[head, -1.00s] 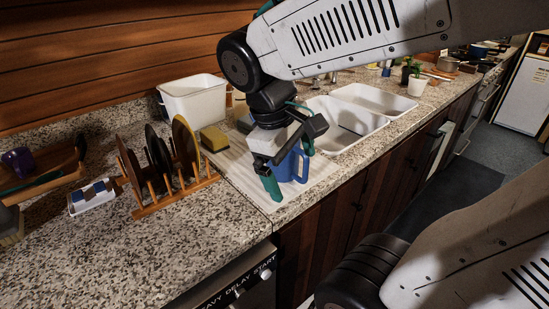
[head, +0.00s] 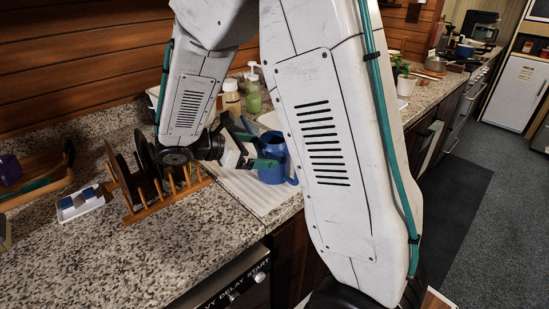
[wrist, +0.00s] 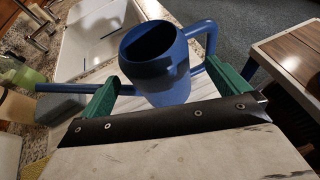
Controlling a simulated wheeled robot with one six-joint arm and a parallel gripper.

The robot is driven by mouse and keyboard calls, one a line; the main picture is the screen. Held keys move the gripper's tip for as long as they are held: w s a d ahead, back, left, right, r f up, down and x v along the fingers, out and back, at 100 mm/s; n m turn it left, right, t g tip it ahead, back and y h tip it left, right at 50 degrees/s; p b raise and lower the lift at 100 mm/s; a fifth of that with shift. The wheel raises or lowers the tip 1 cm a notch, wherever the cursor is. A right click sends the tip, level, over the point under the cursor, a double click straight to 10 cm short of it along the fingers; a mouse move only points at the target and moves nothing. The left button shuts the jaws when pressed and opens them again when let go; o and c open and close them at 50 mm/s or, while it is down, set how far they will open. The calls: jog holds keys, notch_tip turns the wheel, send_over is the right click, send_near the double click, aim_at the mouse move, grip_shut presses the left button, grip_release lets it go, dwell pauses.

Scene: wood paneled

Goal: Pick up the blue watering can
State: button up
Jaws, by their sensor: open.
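The blue watering can (head: 272,150) stands upright on the white ribbed drain mat (head: 252,192) beside the sink. In the wrist view the can (wrist: 160,80) sits between the two green fingers, its spout pointing left and its handle to the upper right. My gripper (head: 265,164) reaches in low from the left, level with the can. In the wrist view my gripper (wrist: 168,90) is open, with a finger on each side of the can's body. Whether either finger touches the can is hard to tell. My arm hides part of the counter right of the can.
A wooden dish rack (head: 150,195) with dark plates stands left of my gripper. Soap bottles (head: 253,92) stand behind it. A blue-and-white sponge tray (head: 80,203) lies at far left. The sink (wrist: 95,30) lies beyond the can. The front counter is clear.

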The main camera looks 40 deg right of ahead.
jog(key=x, duration=0.6)
jog(key=shift+w+f, duration=0.1)
jog(key=shift+w, duration=0.1)
jog(key=shift+a, duration=0.1)
jog(key=c, duration=1.1)
